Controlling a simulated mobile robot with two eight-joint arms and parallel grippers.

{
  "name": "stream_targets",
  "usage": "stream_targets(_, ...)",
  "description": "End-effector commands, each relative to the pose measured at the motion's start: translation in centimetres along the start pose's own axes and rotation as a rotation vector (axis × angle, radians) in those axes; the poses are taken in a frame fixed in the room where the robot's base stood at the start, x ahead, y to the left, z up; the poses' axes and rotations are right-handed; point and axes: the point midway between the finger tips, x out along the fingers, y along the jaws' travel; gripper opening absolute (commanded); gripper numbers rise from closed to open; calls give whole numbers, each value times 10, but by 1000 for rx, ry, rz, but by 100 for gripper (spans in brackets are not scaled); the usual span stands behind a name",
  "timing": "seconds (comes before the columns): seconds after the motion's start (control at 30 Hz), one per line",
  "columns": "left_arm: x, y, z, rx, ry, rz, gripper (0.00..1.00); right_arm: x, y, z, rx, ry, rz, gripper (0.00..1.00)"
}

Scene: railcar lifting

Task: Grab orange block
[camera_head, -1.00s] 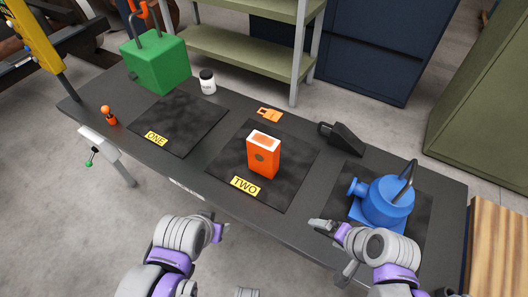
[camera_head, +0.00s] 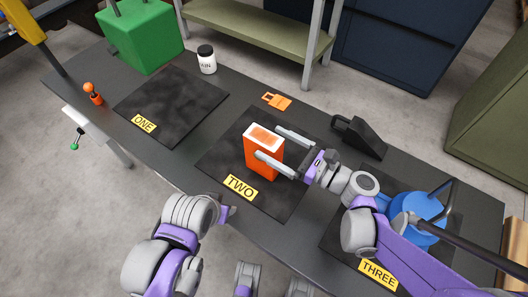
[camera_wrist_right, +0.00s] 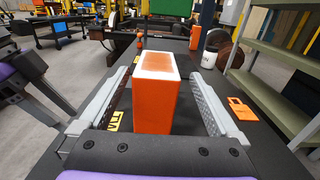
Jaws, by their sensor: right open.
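The orange block (camera_head: 259,156), with a white-edged top, stands upright on the black mat labelled TWO (camera_head: 212,160). My right gripper (camera_head: 285,150) is open around it, with one finger on the near side and one on the far side. In the right wrist view the orange block (camera_wrist_right: 156,95) stands between the two open fingers, with visible gaps on both sides. My left gripper (camera_head: 226,208) is off the table's front edge, and its fingers are too small to read.
A blue machine (camera_head: 420,215) stands on mat THREE, partly behind my right arm. A green block (camera_head: 142,38), a white jar (camera_head: 206,59), an orange padlock-shaped tag (camera_head: 277,101) and a black wedge-shaped item (camera_head: 358,136) are on the table. Mat ONE (camera_head: 175,105) is bare.

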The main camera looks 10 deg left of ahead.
Motion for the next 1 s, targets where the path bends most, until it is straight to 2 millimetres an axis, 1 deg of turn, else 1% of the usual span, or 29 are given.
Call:
stream_targets(0.03, 0, 0, 0, 0, 0, 0, 50, 7, 1, 0, 0, 0, 3, 98)
stream_targets(0.23, 0, 0, 0, 0, 0, 0, 50, 22, 2, -1, -1, 1, 2, 98)
stream_targets(0.4, 0, 0, 0, 0, 0, 0, 50, 48, 6, -4, -2, 0, 3, 98)
stream_targets(0.5, -1, 0, 0, 0, 0, 0, 50, 60, 4, -4, -2, 1, 2, 98)
stream_targets(0.6, -1, 0, 0, 0, 0, 0, 50, 65, 4, -4, -3, 1, 0, 98)
stream_targets(0.8, -1, 0, 0, 0, 0, 0, 50, 65, 4, -4, -3, 1, -1, 98)
stream_targets(0.83, -1, 0, 0, 0, 0, 0, 50, 65, 4, -4, -3, 1, -1, 96)
stream_targets(0.87, -1, 0, 0, 0, 0, 0, 50, 65, 4, -4, -3, 1, -1, 90)
stream_targets(1.0, -1, 0, 0, 0, 0, 0, 50, 65, 4, -4, -3, 2, -1, 65)
